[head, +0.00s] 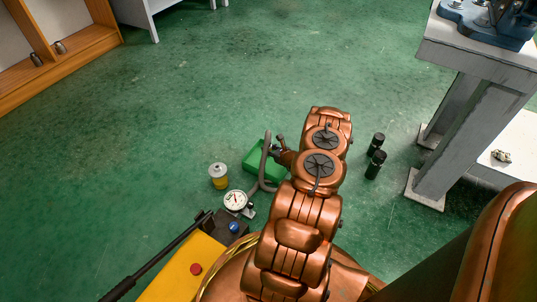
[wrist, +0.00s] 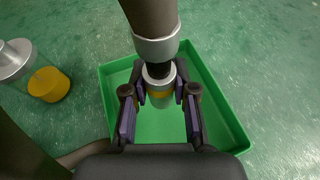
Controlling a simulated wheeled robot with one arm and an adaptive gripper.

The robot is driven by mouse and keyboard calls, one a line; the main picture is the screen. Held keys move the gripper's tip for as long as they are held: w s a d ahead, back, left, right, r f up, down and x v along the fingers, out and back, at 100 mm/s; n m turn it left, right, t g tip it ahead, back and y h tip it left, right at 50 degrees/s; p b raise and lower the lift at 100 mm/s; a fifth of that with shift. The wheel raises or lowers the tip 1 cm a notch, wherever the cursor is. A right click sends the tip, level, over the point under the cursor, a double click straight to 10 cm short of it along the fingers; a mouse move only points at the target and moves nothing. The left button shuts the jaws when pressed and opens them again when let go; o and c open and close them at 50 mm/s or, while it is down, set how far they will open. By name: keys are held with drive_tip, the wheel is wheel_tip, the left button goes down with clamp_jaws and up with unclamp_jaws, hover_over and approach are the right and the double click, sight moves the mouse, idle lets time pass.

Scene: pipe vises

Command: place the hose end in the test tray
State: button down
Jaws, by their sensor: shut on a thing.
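The hose end (wrist: 158,82) shows in the wrist view as a metal and black fitting with a brass-coloured band, below a thick grey-brown hose (wrist: 152,18). My gripper (wrist: 160,98) is shut on it, one finger on each side. The green test tray (wrist: 222,112) is beneath, and the fitting appears over its inside. Whether the tip touches the tray floor cannot be told. In the head view the tray (head: 251,160) lies on the floor, partly hidden by my arm. The grey hose (head: 264,165) loops up across the tray.
A pressure gauge (head: 235,200) and a yellow machine (head: 185,268) with a black lever stand near the tray. A yellow and silver can (head: 218,176) is left of it. A grey bench (head: 470,60) carries a blue vise (head: 490,20).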

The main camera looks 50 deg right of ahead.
drive_tip(key=shift+w+d, duration=0.25)
wheel_tip(320, 180, down, 3)
drive_tip(key=shift+d+r+b, duration=0.1)
drive_tip(key=shift+r+b, duration=0.05)
drive_tip(key=shift+b, duration=0.8)
drive_tip(key=shift+f, duration=0.4)
drive_tip(key=c, duration=0.9)
unclamp_jaws()
drive_tip(key=shift+f, duration=0.1)
